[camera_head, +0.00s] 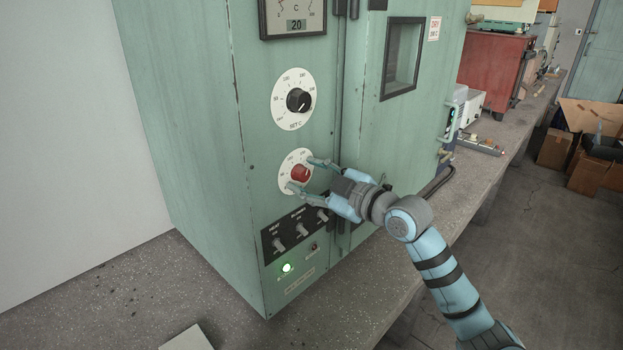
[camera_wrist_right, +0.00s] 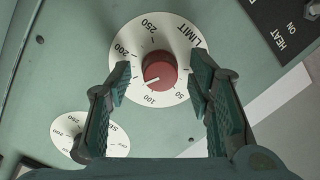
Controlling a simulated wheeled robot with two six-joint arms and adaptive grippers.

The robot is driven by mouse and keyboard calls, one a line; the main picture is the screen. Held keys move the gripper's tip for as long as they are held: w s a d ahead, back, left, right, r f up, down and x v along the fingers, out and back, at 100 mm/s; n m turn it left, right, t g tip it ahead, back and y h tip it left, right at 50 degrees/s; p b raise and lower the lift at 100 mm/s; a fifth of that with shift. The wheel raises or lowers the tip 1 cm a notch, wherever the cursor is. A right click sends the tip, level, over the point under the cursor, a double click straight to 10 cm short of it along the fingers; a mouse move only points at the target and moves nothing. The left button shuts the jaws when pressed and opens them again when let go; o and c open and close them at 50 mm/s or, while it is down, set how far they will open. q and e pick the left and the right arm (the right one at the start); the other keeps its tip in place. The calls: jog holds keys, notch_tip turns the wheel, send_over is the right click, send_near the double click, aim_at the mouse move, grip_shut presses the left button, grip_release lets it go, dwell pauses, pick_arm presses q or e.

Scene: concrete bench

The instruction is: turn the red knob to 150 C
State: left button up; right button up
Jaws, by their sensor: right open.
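The red knob (camera_head: 300,173) sits on a white dial (camera_head: 284,183) on the front of a green oven cabinet. In the right wrist view the red knob (camera_wrist_right: 160,69) shows a white mark on its lower-left side, near the 100 label. The dial (camera_wrist_right: 177,35) reads 50, 100, 200, 250 and LIMIT; the 150 label is hidden, apparently behind a finger. My right gripper (camera_head: 306,175) is open at the knob, and in the wrist view its fingers (camera_wrist_right: 159,85) stand on both sides with gaps to it. My left gripper is not in view.
A black knob (camera_head: 298,100) on another dial sits above, under a display (camera_head: 296,25) reading 20. Below are small switches (camera_head: 302,229) and a lit green lamp (camera_head: 286,267). The bench front is mostly clear.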

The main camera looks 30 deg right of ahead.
jog(key=v, duration=0.7)
jog(key=shift+s, duration=0.25)
jog(key=shift+w+r, duration=0.1)
